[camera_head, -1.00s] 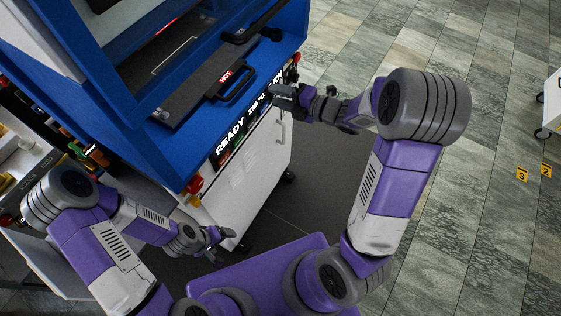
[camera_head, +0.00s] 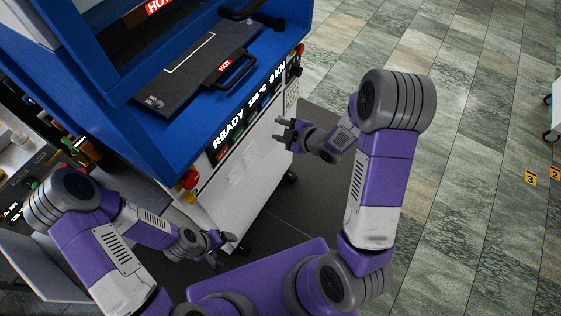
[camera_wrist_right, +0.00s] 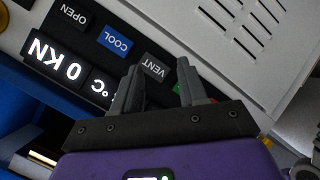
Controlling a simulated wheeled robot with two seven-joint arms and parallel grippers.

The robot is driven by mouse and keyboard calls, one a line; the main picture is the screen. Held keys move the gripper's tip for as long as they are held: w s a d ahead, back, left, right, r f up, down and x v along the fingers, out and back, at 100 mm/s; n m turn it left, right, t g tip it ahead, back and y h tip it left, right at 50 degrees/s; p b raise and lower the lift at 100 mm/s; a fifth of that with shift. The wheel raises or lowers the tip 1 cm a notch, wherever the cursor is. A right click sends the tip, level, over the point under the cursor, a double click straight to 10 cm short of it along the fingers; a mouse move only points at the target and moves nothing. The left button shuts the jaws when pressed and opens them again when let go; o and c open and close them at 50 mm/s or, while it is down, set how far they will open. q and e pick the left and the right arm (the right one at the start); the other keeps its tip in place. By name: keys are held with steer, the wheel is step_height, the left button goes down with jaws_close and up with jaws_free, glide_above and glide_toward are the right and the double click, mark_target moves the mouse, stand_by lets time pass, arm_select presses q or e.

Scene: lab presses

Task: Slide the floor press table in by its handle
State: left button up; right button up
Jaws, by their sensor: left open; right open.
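The floor press (camera_head: 150,140) is a blue machine on a white wheeled cabinet. Its dark table (camera_head: 180,82) lies flat in the blue opening, with a red HOT label and a black bar handle (camera_head: 237,72) at the front edge. My right gripper (camera_head: 284,132) is open and empty, in front of the cabinet's right part, lower in the picture than the handle and apart from it. In the right wrist view its spread fingers (camera_wrist_right: 160,68) appear over the button panel. My left gripper (camera_head: 226,252) is open and empty near the cabinet's lower front.
The front panel (camera_head: 240,120) carries the READY display and buttons; red knobs (camera_head: 190,178) stick out at its ends. A cluttered bench (camera_head: 15,160) stands at the left. The tiled floor (camera_head: 480,100) at the right is mostly clear.

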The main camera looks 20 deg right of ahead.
steer(key=s+f+m+g+b, duration=0.1)
steer(key=s+f+m, duration=0.1)
steer(key=f, duration=0.4)
steer(key=s+a+f+m+g+h+b, duration=0.1)
steer(key=f+m+b, duration=0.1)
steer(key=f, duration=0.4)
steer(key=shift+s+a+m+h, duration=0.3)
steer(key=shift+s+m, duration=0.05)
steer(key=shift+m, duration=0.55)
